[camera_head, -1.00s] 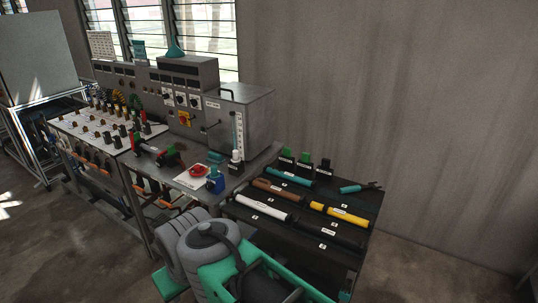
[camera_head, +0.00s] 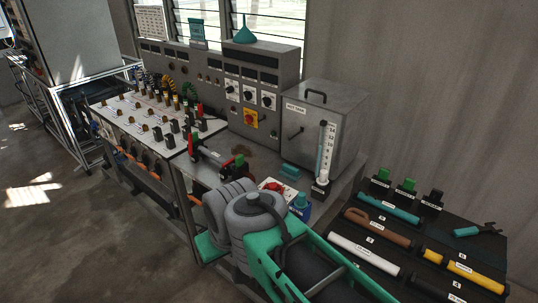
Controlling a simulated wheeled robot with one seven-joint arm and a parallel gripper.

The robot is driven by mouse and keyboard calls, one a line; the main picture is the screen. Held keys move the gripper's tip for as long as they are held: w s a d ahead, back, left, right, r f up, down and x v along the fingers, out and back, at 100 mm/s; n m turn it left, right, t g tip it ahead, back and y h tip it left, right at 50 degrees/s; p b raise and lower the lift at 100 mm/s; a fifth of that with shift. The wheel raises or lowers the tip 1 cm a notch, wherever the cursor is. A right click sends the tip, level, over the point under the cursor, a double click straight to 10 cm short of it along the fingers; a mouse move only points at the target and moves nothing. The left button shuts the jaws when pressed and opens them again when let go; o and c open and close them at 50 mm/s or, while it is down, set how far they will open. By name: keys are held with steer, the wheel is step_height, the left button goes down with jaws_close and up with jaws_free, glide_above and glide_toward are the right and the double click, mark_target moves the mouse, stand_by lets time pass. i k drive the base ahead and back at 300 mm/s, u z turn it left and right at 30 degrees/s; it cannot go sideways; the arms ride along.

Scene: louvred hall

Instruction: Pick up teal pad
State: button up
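A small teal block (camera_head: 290,170), which looks like the teal pad, lies on the grey bench in front of the hot tank box. My arm's grey and teal links fill the lower middle of the picture and cover part of the bench front. My gripper's fingers are not in view.
A metal hot tank box (camera_head: 325,125) and a control console (camera_head: 225,90) stand behind. A red round item (camera_head: 272,185) lies near the bottle. Open floor (camera_head: 60,240) lies at left.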

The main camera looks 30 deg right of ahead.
mark_target(291, 173)
steer(key=i, duration=0.6)
steer(key=u, duration=0.75)
steer(key=i, duration=0.5)
steer(key=u, duration=0.05)
